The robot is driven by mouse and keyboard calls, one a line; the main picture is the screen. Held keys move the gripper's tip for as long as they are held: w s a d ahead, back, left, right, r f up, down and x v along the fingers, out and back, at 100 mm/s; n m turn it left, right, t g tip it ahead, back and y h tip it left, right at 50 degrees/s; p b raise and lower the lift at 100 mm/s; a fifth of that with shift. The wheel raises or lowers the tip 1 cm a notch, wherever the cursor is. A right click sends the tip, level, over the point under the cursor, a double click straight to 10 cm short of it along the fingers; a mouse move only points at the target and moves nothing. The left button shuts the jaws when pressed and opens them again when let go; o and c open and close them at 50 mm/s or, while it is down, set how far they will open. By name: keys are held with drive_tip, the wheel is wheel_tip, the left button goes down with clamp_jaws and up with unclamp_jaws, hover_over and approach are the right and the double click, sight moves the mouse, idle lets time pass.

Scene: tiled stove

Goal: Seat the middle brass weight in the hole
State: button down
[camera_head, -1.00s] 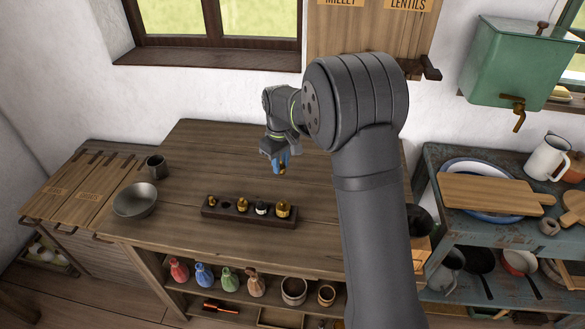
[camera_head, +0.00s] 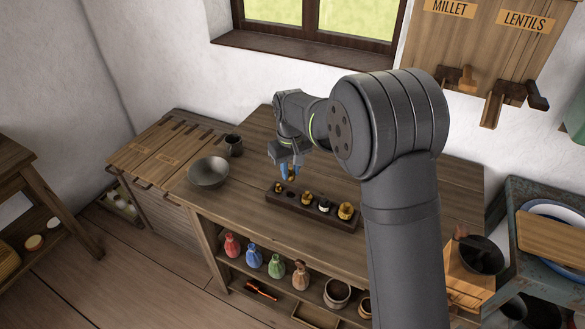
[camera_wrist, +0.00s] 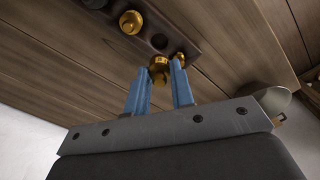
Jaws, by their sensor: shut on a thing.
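The dark wooden block (camera_head: 330,221) lies on the bench top with a row of holes. A small brass weight (camera_head: 278,187) stands at its left end, and one empty hole (camera_wrist: 159,41) shows in the wrist view. To the right stand a brass weight (camera_head: 306,198), a dark and pale weight (camera_head: 323,205) and the largest brass weight (camera_head: 345,211). My gripper (camera_head: 290,171) is shut on a brass weight (camera_wrist: 159,70) between its blue fingers. The held weight is close to the empty hole, apparently above the block; its exact height and its lower end cannot be told.
A grey bowl (camera_head: 208,172) and a dark cup (camera_head: 234,145) stand left of the block. Several coloured bottles (camera_head: 254,257) stand on the shelf below. The bench top behind the block is clear.

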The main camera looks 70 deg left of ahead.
sight(291, 169)
drive_tip(key=shift+f, duration=2.9)
drive_tip(key=shift+f, duration=1)
drive_tip(key=c, duration=1.2)
unclamp_jaws()
drive_tip(key=shift+o, duration=0.2)
wheel_tip(291, 169, up, 17)
drive_tip(key=shift+r, duration=0.15)
wheel_tip(291, 169, down, 18)
drive_tip(key=shift+r, duration=0.5)
